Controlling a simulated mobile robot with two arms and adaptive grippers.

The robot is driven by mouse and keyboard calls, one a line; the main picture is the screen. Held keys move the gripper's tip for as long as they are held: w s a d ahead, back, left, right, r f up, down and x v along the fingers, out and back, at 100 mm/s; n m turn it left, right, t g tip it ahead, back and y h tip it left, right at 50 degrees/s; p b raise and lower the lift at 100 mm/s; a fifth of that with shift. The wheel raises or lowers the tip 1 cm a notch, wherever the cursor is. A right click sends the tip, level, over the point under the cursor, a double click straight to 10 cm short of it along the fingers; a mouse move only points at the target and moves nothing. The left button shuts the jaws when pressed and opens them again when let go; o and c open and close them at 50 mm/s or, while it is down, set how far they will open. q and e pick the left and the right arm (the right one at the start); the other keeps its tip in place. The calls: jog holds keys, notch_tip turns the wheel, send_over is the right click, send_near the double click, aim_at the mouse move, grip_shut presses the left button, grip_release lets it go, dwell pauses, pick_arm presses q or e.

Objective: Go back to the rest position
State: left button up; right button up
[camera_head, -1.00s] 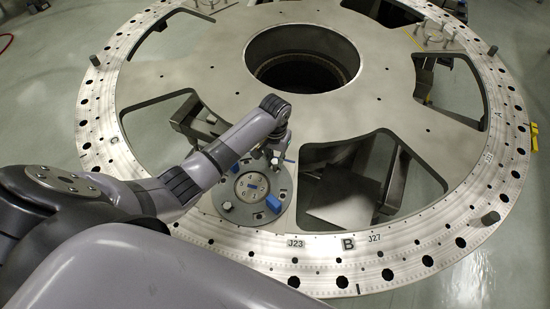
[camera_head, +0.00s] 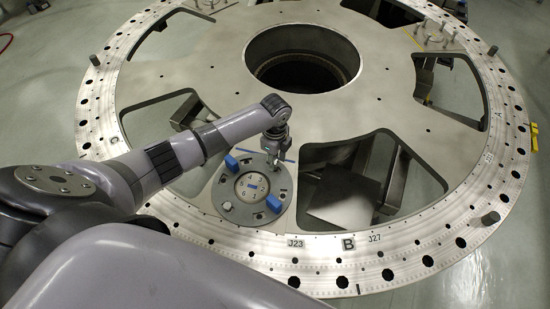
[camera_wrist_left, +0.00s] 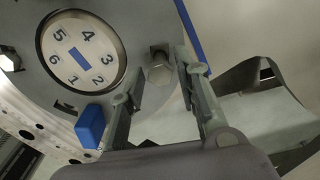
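My left gripper (camera_head: 276,158) is above the right rear edge of a round grey fixture (camera_head: 233,211) on the turret plate (camera_head: 385,95). In the left wrist view its two fingers (camera_wrist_left: 158,75) are spread apart and nothing is seen gripped. A hex bolt (camera_wrist_left: 160,70) shows in the gap between the fingers; whether they touch it cannot be told. The fixture carries a dial with numbers (camera_wrist_left: 82,53) and blue blocks (camera_head: 274,204). Another blue block (camera_head: 231,163) sits at its upper left. My right gripper is not in view.
The turret plate has a large round central hole (camera_head: 302,72) and several cut-outs, one (camera_head: 345,185) just right of the fixture. Upright pins, such as one (camera_head: 491,218) at the right, stand on the rim. Open floor (camera_head: 40,110) surrounds the plate.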

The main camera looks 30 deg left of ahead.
pick_arm(q)
jog(key=m, duration=0.6)
jog(key=shift+f+b, duration=0.1)
jog(key=shift+b, duration=0.3)
jog(key=m, duration=0.3)
jog(key=shift+m+b, duration=0.35)
jog(key=shift+m, duration=0.05)
jog(key=m+b, duration=0.1)
jog(key=m, duration=0.4)
jog(key=shift+m, duration=0.8)
